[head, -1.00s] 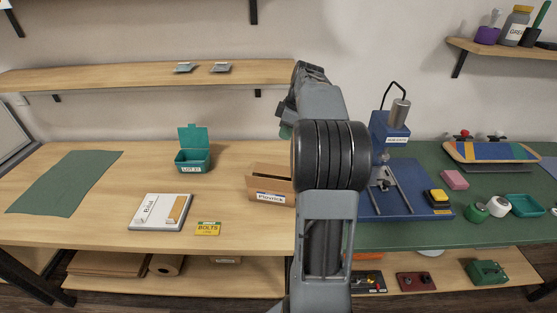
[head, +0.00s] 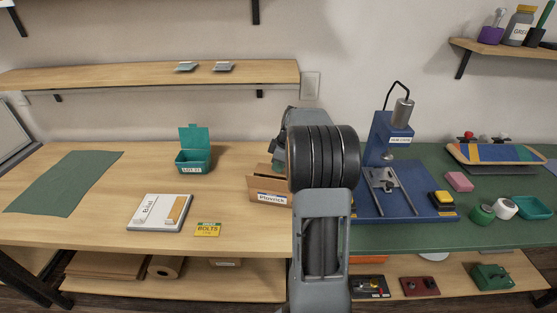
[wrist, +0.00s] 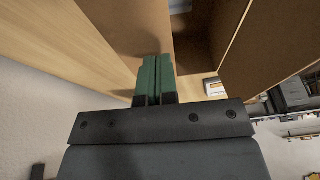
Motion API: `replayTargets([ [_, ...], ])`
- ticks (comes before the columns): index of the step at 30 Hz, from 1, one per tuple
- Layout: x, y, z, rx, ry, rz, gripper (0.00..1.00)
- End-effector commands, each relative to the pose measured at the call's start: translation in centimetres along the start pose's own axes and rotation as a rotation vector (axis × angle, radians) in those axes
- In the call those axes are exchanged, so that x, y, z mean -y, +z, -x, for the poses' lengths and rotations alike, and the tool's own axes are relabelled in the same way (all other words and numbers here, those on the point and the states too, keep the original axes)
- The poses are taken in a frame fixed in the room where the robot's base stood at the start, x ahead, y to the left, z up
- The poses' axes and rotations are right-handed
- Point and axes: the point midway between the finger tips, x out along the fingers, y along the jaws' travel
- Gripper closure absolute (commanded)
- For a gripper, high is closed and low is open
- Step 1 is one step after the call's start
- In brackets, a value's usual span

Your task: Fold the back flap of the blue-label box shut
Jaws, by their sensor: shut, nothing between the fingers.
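The blue-label box (head: 266,184) is brown cardboard and stands on the wooden bench, left of my arm, its label facing front. My arm covers its right part, and its back flap is not clear in the head view. In the wrist view, a brown cardboard panel (wrist: 135,25), which looks like the back flap, stands out beside the box opening (wrist: 193,50). My gripper (wrist: 155,62) is shut and empty, its green fingertips at this panel's edge. I cannot tell whether they touch it. In the head view the fingertips are hidden or too small to make out.
A teal open-lidded bin (head: 194,158), a white book-like item (head: 160,212) and a yellow bolts packet (head: 207,230) lie to the left. A blue press (head: 388,135) stands close to the right of my arm. A shelf (head: 150,76) runs above the bench's back.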

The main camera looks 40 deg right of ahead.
Motion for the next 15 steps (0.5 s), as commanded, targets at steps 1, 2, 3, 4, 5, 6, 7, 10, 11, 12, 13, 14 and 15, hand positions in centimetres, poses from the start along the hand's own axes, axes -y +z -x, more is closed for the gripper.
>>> replayTargets([
  [1, 0.01, 0.05, -0.19, 0.0, 0.0, 0.0, 1.0],
  [2, 0.01, 0.07, -0.24, 0.0, 0.0, 0.0, 1.0],
  [3, 0.01, 0.08, -0.29, 0.0, 0.0, 0.0, 1.0],
  [4, 0.01, 0.09, -0.32, 0.0, 0.0, 0.0, 1.0],
  [5, 0.01, 0.09, -0.33, 0.0, 0.0, 0.0, 1.0],
  [6, 0.01, 0.09, -0.33, 0.0, 0.0, 0.001, 1.0],
  [7, 0.01, 0.09, -0.33, 0.0, 0.0, 0.001, 1.0],
  [10, 0.01, 0.09, -0.32, 0.0, 0.0, 0.001, 1.0],
  [11, 0.01, 0.09, -0.32, 0.0, 0.0, 0.001, 1.0],
  [12, 0.02, 0.09, -0.32, 0.0, 0.0, 0.001, 1.0],
  [13, 0.02, 0.1, -0.36, 0.0, 0.0, 0.0, 1.0],
  [14, 0.04, 0.14, -0.48, 0.0, 0.0, 0.0, 1.0],
  [15, 0.08, 0.23, -0.8, 0.0, 0.0, 0.0, 1.0],
])
